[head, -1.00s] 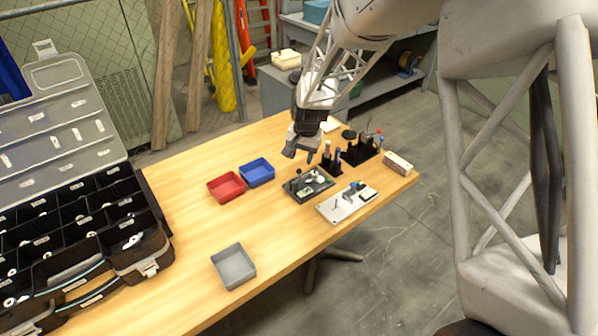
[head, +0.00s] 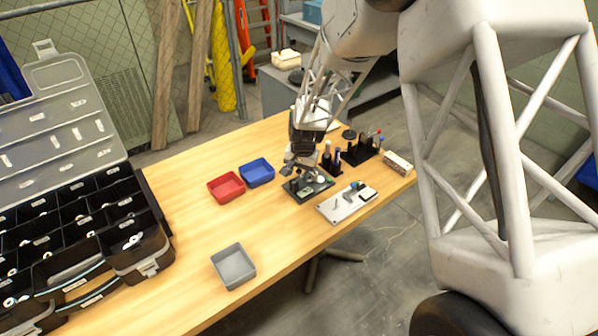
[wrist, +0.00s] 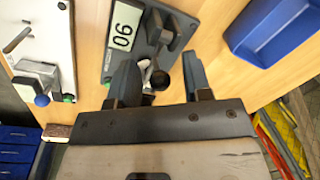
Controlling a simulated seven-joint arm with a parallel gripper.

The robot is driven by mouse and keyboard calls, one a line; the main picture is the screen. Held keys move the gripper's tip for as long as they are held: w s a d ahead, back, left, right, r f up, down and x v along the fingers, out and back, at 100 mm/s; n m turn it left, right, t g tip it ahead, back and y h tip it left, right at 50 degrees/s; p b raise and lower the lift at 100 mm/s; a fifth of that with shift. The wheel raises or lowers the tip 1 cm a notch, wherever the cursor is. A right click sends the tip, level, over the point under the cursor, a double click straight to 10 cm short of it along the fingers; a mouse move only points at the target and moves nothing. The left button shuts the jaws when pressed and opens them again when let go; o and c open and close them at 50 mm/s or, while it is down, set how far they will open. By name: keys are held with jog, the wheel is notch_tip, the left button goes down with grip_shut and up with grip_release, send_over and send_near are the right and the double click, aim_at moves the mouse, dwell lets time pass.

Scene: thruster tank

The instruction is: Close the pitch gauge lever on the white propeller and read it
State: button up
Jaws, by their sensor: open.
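The pitch gauge is a dark grey plate (wrist: 125,12) on the table, with a white number label (wrist: 124,25) whose rotated digits look like 90 or 06. It also shows in the head view (head: 297,195) under my gripper. A dark block stands beside the label. A black ball knob (wrist: 161,80), apparently the lever's end, is between my fingers. A small white part (wrist: 147,72), perhaps the white propeller, is beside it, mostly hidden by the left finger. My gripper (wrist: 160,65) is open, its fingers on either side of the knob, with a gap to the right finger.
A white plate (wrist: 38,45) with a blue-knobbed clamp lies beside the gauge. A blue bin (head: 257,172) and red bin (head: 226,187) stand to its left, a grey bin (head: 233,266) nearer. Black tool holders (head: 362,153) stand behind right. An open case (head: 150,262) fills the left.

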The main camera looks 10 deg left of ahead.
grip_shut()
jog(key=shift+s+a+t+h, duration=0.1)
jog(key=shift+s+t+h, duration=0.1)
jog(key=shift+t+h, duration=0.15)
jog(key=shift+s+r+t+h, duration=0.1)
jog(key=shift+s+t+h, duration=0.05)
jog(key=shift+t+h, duration=0.15)
jog(key=shift+s+a+r+t+h, duration=0.1)
jog(key=shift+s+a+t+h, duration=0.1)
jog(key=shift+t+h, duration=0.3)
jog(key=shift+s+a+t+h, duration=0.15)
jog(key=shift+a+t+h, duration=0.05)
jog(key=shift+t+h, duration=0.25)
dwell(0.3)
